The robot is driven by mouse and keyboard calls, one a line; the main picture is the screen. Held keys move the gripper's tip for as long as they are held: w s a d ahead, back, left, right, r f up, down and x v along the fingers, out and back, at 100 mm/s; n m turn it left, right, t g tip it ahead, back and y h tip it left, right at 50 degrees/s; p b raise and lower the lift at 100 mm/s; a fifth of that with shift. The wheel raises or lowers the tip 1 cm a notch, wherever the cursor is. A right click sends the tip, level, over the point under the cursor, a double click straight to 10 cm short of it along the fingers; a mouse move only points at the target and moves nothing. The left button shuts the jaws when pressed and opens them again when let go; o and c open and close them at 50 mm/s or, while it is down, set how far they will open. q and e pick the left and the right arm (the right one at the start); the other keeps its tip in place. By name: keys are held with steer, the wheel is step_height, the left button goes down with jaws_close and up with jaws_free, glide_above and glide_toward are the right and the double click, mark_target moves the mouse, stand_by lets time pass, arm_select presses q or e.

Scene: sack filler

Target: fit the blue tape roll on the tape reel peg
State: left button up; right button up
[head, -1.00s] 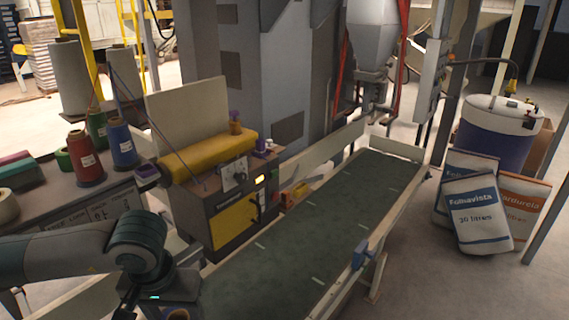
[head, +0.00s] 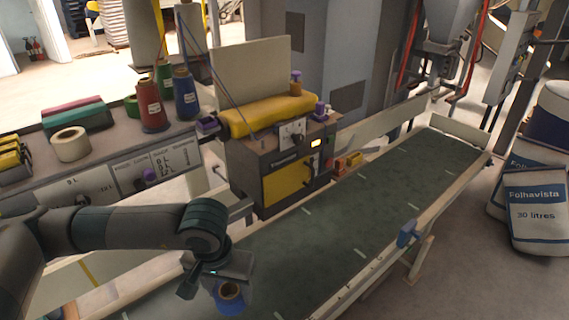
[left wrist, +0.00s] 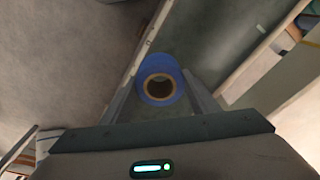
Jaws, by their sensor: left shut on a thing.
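The blue tape roll (head: 229,304) hangs below my left gripper (head: 229,284) over the near end of the conveyor, close to the lower edge of the head view. In the left wrist view the roll (left wrist: 158,66) sits between the two fingers, its brown core facing the camera. My left gripper is shut on it. The machine with the yellow panel (head: 288,187) stands farther back. My right gripper is not in view.
The green conveyor belt (head: 335,238) runs back to the right, with a blue clamp (head: 407,233) on its near rail. A bench (head: 100,185) at the left carries thread cones and a cream tape roll (head: 71,144). White sacks (head: 536,211) stand at the right.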

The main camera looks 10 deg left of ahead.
arm_select(q)
steer(key=s+f, duration=0.3)
steer(key=f, duration=0.5)
steer(key=shift+f, duration=0.2)
steer(key=shift+s+a, duration=0.1)
steer(key=shift+a, duration=0.15)
